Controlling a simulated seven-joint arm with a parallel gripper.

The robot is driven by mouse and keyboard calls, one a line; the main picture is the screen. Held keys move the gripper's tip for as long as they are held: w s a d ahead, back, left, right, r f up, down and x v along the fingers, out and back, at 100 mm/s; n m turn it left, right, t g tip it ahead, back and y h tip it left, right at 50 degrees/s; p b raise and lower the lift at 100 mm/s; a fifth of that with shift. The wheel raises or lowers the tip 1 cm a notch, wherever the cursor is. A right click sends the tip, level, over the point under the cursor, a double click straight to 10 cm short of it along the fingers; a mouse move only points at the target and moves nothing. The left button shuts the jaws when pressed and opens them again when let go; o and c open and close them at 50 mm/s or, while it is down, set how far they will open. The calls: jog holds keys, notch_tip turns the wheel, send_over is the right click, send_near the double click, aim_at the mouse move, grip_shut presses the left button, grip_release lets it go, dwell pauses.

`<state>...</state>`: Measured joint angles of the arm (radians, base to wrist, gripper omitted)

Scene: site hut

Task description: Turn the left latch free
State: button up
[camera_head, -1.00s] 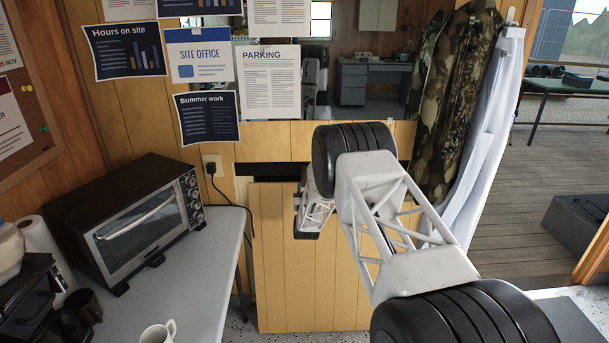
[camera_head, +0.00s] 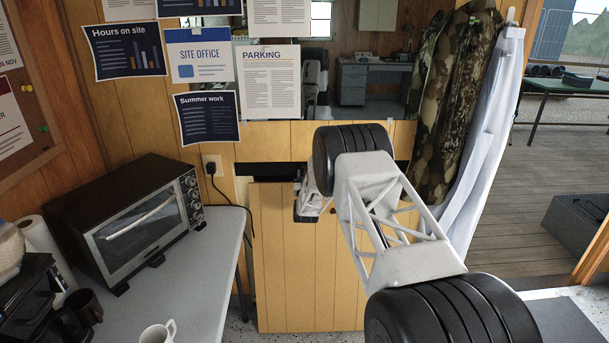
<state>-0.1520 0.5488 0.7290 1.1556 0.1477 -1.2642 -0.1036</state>
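A yellow wooden panel (camera_head: 279,270) stands upright against the wall, with a dark gap (camera_head: 270,168) along its top edge on the left. My gripper (camera_head: 308,210) is at the upper part of this panel, below the mirror. My own arm covers much of it, and its fingers are too small and hidden to tell open from shut. I cannot make out the left latch; it may be hidden behind my gripper or arm. A small dark spot shows on the panel (camera_head: 335,232) just right of my gripper.
A grey table (camera_head: 205,270) at left holds a toaster oven (camera_head: 145,220), a white mug (camera_head: 158,333) and a dark mug (camera_head: 84,305). A black cord (camera_head: 213,185) hangs from a socket. Camouflage (camera_head: 450,100) and white clothing (camera_head: 487,150) hang right of my arm.

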jog(key=shift+w+r, duration=0.15)
jog(key=shift+w, duration=0.3)
grip_shut()
